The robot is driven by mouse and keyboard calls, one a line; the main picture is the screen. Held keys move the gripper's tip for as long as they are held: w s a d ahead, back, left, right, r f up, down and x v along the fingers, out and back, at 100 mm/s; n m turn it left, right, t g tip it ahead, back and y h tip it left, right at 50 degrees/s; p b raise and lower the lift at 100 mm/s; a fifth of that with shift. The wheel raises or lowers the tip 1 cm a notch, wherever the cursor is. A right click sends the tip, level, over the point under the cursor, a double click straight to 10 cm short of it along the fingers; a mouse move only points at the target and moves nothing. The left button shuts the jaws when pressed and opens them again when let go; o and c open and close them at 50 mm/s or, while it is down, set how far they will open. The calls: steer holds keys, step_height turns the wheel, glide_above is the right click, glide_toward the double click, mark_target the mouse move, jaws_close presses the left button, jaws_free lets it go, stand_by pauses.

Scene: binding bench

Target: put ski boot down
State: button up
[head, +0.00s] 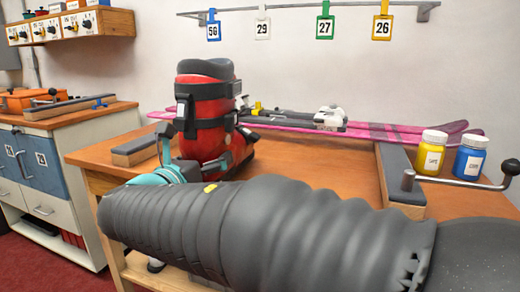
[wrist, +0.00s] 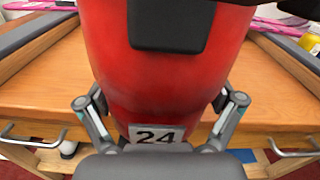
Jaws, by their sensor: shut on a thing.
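A red ski boot (head: 203,130) with black straps and a dark grey liner stands upright at the bench (head: 308,158) in the head view. In the wrist view the red boot (wrist: 165,75) fills the middle, with a white label reading 24 low on it. My gripper (wrist: 162,105) has a finger on each side of the boot and is shut on it. In the head view my gripper (head: 190,152) is at the boot's lower left side. My arm hides the boot's sole in part, so I cannot tell whether it touches the bench top.
Pink skis (head: 390,134) with bindings lie along the back of the bench. A yellow jar (head: 431,157) and a blue jar (head: 470,160) stand at the right, near a crank handle (head: 510,168). Grey-topped blocks (head: 140,148) flank the boot. Numbered tags hang from a wall rail (head: 300,12).

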steer(key=x, duration=1.3)
steer(key=shift+w+d+r, duration=0.15)
steer(key=shift+w+d, duration=0.1)
steer(key=shift+d, duration=0.05)
steer(key=x, duration=0.3)
steer(key=shift+p, duration=0.35)
steer(key=shift+s+f, duration=0.15)
steer(key=shift+f, duration=0.35)
steer(key=shift+a+f, duration=0.1)
steer(key=shift+f, duration=0.1)
steer(key=shift+f, duration=0.1)
steer(key=o, duration=1.5)
steer(key=shift+f, duration=0.15)
